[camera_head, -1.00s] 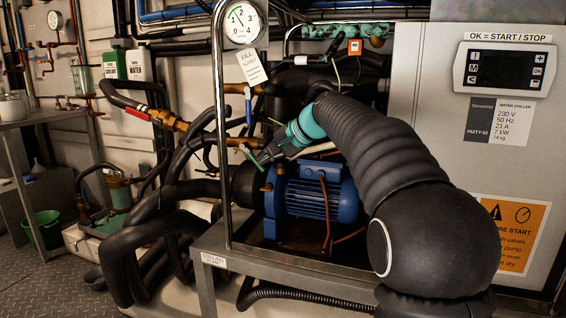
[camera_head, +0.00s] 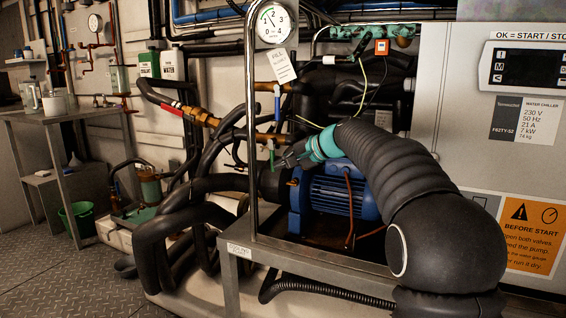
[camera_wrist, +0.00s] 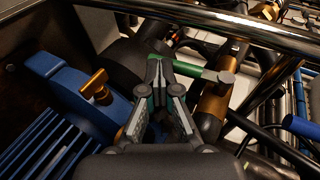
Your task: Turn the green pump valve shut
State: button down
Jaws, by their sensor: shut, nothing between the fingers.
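The green pump valve handle (camera_head: 271,153) hangs almost straight down from the lower brass pipe in the head view. In the wrist view the green handle (camera_wrist: 192,70) lies crosswise to its copper-coloured pipe, its pivot at the right end. My gripper (camera_head: 281,162) is beside the handle, at its right in the head view. In the wrist view my gripper (camera_wrist: 158,72) has its fingertips together in front of the handle's left part, hiding some of it. Whether they touch it I cannot tell. The fingers hold nothing.
A blue pump motor (camera_head: 335,192) sits just under my wrist. A blue valve handle (camera_head: 277,103) hangs on the upper pipe. A steel rail (camera_head: 251,120) stands left of the gripper and crosses the top of the wrist view (camera_wrist: 210,18). Black hoses (camera_head: 165,235) crowd the left.

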jog(key=shift+a+f, duration=0.15)
jog(key=shift+a, duration=0.1)
dwell(0.3)
jog(key=shift+d, duration=0.1)
